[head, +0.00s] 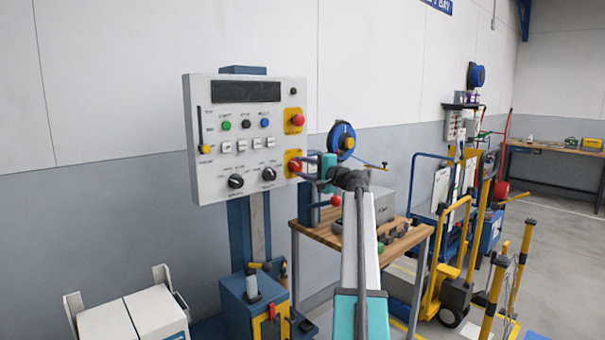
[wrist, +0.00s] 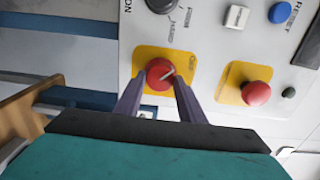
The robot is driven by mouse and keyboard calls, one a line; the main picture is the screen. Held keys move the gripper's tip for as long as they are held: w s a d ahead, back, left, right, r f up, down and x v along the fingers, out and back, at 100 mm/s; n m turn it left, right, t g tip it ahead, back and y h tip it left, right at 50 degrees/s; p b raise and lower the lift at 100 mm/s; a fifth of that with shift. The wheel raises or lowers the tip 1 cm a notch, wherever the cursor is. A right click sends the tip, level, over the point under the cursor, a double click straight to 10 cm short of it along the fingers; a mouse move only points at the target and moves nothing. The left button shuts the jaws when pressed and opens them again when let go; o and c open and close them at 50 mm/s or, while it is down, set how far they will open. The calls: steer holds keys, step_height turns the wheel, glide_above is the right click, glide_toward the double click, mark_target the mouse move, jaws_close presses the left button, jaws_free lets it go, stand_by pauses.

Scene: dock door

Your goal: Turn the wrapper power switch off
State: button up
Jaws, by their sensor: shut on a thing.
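The wrapper control panel (head: 215,178) is a pale grey box on a blue post. The power switch (head: 294,166) is a red rotary knob on a yellow plate at the panel's lower right. In the wrist view the red knob (wrist: 158,77) shows a pale pointer line slanting up to the right. Small lettering beside it is too blurred to read surely. My gripper (head: 304,168) reaches the knob from the right. In the wrist view my gripper (wrist: 160,84) has its two grey fingers on either side of the knob, shut on it.
A red mushroom button (head: 297,120) on another yellow plate sits just above the switch; the wrist view shows it too (wrist: 256,93). Black dials (head: 269,174) are to the left. A wooden-topped table (head: 318,232) stands below my arm, with a blue reel (head: 342,141) behind.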

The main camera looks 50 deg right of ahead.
stand_by(0.4)
steer(key=o, duration=1.1)
steer(key=shift+c, duration=0.2)
steer(key=shift+s, duration=0.15)
steer(key=s+a, duration=0.1)
steer(key=s, duration=1.2)
steer(key=shift+s, duration=0.25)
